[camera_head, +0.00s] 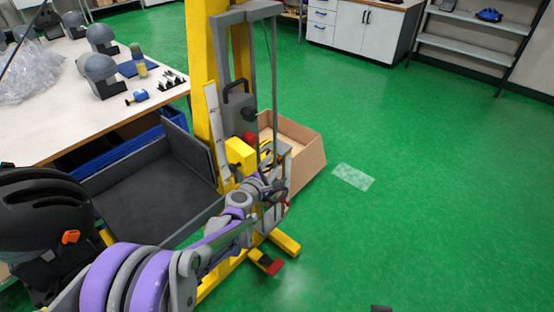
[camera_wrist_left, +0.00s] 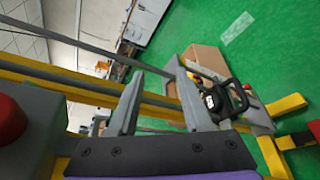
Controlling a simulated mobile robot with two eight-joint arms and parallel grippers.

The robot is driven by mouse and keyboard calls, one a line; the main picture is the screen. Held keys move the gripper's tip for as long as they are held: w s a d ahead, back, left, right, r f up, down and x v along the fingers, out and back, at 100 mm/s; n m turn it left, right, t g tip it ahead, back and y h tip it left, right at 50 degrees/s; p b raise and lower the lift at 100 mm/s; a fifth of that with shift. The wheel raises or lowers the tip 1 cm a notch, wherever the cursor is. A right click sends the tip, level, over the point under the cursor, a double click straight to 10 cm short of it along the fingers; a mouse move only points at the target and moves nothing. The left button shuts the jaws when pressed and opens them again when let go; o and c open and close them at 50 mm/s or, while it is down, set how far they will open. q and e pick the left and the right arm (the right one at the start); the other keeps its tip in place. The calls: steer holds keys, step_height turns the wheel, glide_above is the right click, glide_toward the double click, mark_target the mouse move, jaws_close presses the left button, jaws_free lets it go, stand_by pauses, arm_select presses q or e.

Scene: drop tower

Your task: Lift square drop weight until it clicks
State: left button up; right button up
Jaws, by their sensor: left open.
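The drop tower has a tall yellow column (camera_head: 207,60) with a grey frame. A grey block with a black handle (camera_head: 238,100) sits high on it. My left gripper (camera_head: 275,188) is at the tower's lower front, among the frame rods. Its two fingers (camera_wrist_left: 157,72) are apart, with nothing clearly held between them. Whether they touch the weight, I cannot tell.
A red knob (camera_head: 249,138) and a yellow box (camera_head: 240,153) sit above the gripper. A cardboard box (camera_head: 308,160) stands behind the tower. A dark grey tray (camera_head: 150,195) and white table (camera_head: 50,115) are at left. The green floor at right is clear.

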arm_select(q)
steer(key=shift+v, duration=0.8)
steer(key=shift+f, duration=0.1)
step_height(320, 180, down, 38)
steer(key=b, duration=1.6)
steer(key=b+x, duration=0.2)
steer(key=x, duration=0.9)
steer(key=shift+w+d+r, duration=0.2)
steer(key=shift+w+r, duration=0.05)
steer(key=shift+w, duration=0.05)
arm_select(e)
step_height(320, 180, down, 19)
steer(key=w, duration=0.1)
steer(key=shift+w+f+g, duration=0.2)
steer(key=shift+g, duration=0.1)
